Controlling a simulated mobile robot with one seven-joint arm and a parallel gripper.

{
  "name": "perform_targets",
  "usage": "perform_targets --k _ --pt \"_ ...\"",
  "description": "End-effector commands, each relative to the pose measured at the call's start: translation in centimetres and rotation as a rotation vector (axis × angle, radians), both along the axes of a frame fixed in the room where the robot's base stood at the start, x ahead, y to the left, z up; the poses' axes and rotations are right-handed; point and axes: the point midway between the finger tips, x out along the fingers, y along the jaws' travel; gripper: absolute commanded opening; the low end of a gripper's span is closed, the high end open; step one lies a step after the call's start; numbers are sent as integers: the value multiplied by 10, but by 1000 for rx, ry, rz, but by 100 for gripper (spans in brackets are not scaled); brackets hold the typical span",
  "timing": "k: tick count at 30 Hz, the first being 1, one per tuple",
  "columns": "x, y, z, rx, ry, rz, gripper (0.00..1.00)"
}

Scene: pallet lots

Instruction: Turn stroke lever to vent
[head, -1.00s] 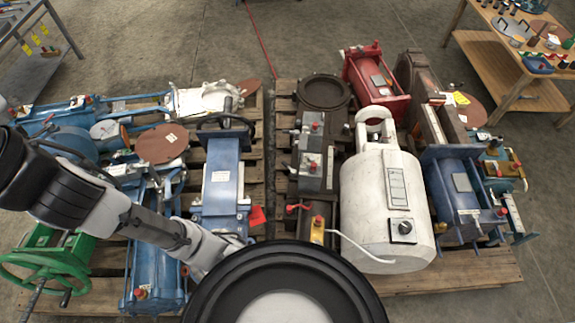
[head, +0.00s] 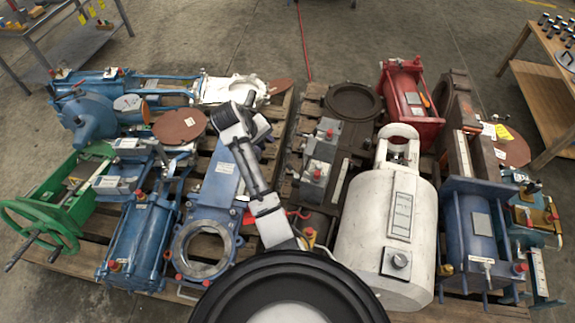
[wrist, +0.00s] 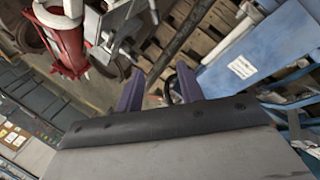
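My gripper (wrist: 158,92) shows in the wrist view as two dark purple fingers standing apart, with no held object visible between them. A dark curved bar shows beyond the gap; I cannot tell if it is touched. In the head view my arm reaches over the blue valve (head: 218,185), and my gripper is not clearly visible there. I cannot pick out the stroke lever with certainty. A small red handle (head: 300,215) sits between the blue valve and the white cylinder (head: 385,240), partly beside my arm.
Wooden pallets carry crowded equipment: a green handwheel (head: 40,222) at left, a red actuator (head: 410,100) and a blue cylinder (head: 475,235) at right. A wooden table (head: 540,75) and a grey bench (head: 75,35) stand behind. The floor behind the pallets is clear.

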Motion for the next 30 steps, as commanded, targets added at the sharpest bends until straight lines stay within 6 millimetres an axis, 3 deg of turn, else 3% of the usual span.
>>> perform_targets --k 2,6,11,21,30 --pt "-9 -16 -13 -26 67 -40 38" --pt "-14 -26 -24 -40 106 -61 38" --pt "-10 -34 -45 -40 106 -62 38" --pt "7 -61 -109 -39 104 -59 38" --pt "15 -73 -139 -38 100 -58 38"
